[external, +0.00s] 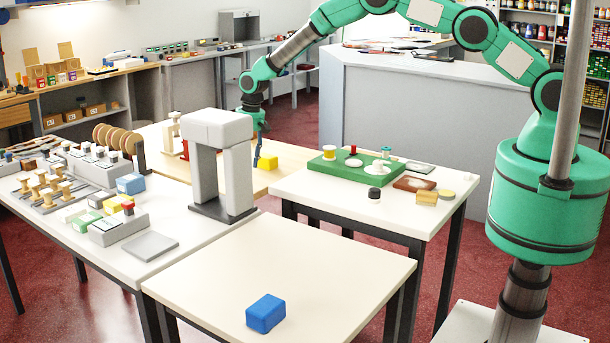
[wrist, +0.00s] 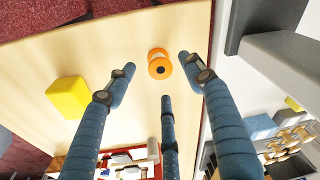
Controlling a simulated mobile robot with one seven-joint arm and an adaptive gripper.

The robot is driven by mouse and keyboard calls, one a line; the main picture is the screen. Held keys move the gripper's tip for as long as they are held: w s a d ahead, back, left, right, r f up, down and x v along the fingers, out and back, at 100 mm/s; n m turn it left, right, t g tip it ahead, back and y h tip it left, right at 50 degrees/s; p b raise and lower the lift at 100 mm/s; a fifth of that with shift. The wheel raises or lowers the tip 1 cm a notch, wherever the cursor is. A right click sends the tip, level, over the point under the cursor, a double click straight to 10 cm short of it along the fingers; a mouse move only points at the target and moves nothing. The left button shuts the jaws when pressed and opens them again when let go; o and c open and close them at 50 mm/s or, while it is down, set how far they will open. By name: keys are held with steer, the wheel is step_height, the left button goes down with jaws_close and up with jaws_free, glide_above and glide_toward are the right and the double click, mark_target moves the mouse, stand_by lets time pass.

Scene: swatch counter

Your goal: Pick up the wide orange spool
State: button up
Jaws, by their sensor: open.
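In the external view my gripper (external: 260,150) points down over the pale wood table behind the grey arch. I cannot make out the spool in the external view.
A yellow block (wrist: 69,97) lies left of the spool in the wrist view; it also shows beside my gripper in the external view (external: 267,162). A grey arch (external: 238,180) stands close by. A green tray (external: 325,172) with small items sits to the right.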

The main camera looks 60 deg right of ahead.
steer(key=shift+f, duration=0.25)
steer(key=shift+w+a+f, duration=0.15)
steer(key=shift+w+f, duration=0.05)
steer(key=shift+f, duration=1.05)
steer(key=shift+w+a+f, duration=0.1)
steer(key=shift+w+f, duration=0.1)
steer(key=shift+f, duration=1)
steer(key=c, duration=1)
